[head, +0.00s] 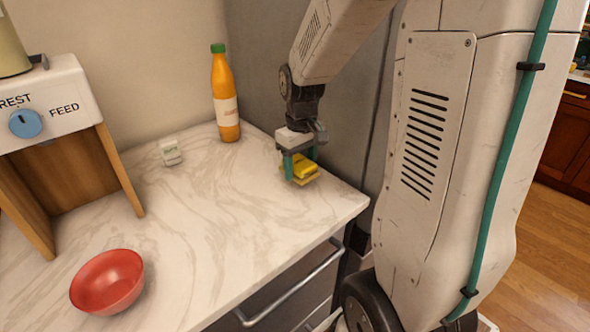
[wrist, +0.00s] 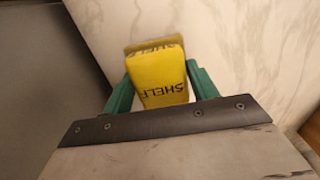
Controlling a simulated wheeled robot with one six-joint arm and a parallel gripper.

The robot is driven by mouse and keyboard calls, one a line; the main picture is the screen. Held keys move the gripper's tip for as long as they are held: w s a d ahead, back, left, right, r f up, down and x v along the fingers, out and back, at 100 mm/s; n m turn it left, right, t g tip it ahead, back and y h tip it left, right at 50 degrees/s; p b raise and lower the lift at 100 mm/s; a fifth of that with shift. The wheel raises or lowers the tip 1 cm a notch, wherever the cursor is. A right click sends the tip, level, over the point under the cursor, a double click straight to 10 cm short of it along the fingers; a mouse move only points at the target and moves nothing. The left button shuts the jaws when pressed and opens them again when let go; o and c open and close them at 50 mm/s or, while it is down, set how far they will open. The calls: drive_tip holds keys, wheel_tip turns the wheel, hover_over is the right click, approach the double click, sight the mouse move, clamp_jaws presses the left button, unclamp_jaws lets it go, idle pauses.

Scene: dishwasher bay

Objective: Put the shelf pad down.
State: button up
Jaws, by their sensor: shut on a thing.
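The shelf pad (wrist: 158,80) is a yellow block with the word SHELF on it. In the wrist view it sits between the two green fingers of my gripper (wrist: 160,90), which is shut on it. In the head view the yellow pad (head: 304,166) shows at my gripper (head: 300,165), over the right end of the marble counter (head: 215,220). A flat yellow piece shows under or behind the block; I cannot tell whether it touches the counter. The fingers hide part of the pad's sides.
An orange bottle (head: 225,100) with a green cap stands at the back by the grey wall. A red bowl (head: 107,282) is at the front left, near a dispenser (head: 50,105) with a blue knob. The counter's middle is clear.

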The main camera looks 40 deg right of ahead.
drive_tip(key=f, duration=0.2)
drive_tip(key=w+f, duration=0.1)
drive_tip(key=shift+d, duration=0.25)
drive_tip(key=shift+a+f, duration=0.15)
drive_tip(key=shift+f, duration=0.15)
drive_tip(key=shift+f, duration=0.1)
drive_tip(key=o, duration=1)
drive_tip(key=shift+o, duration=0.2)
